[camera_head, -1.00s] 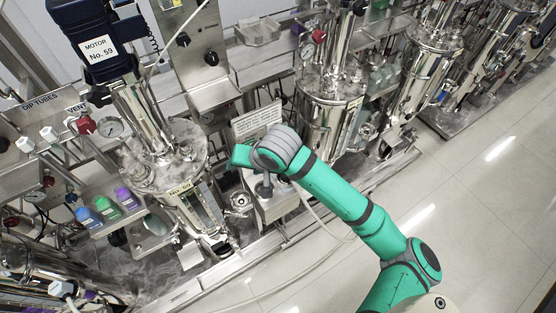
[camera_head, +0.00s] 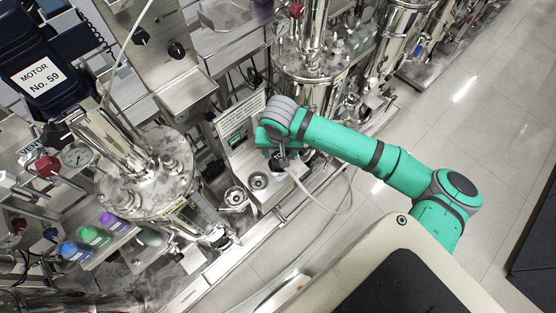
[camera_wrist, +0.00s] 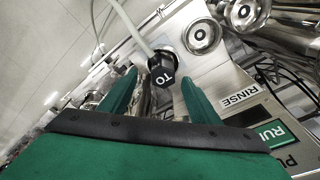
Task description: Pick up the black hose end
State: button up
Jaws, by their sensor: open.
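The black hose end (camera_wrist: 162,72) is a dark cap with white "TO" lettering, joined to a pale hose (camera_wrist: 132,30). In the wrist view it shows between and just beyond the two green fingers of my gripper (camera_wrist: 158,88). The fingers are apart, one on each side, and I cannot tell whether either touches it. In the head view the hose end (camera_head: 279,161) shows at the end of my green arm, over a steel box with a panel. My gripper is mostly hidden there by the wrist.
A "RINSE" panel with a green display (camera_wrist: 272,133) stands close to the gripper. Steel vessels (camera_head: 150,170) flank the spot. The tiled floor (camera_head: 480,120) at right is clear.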

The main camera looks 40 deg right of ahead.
aim_at(278, 156)
jog(key=shift+w+d+f, duration=0.1)
jog(key=shift+w+f, duration=0.1)
jog(key=shift+f, duration=0.65)
jog(key=shift+w+f, duration=0.2)
jog(key=shift+f, duration=0.7)
jog(key=shift+w+d+f, duration=0.1)
jog(key=shift+w+f, duration=0.1)
jog(key=shift+f, duration=0.65)
jog(key=shift+c, duration=0.6)
jog(key=c, duration=1.3)
jog(key=shift+o, duration=0.2)
jog(key=shift+r, duration=0.1)
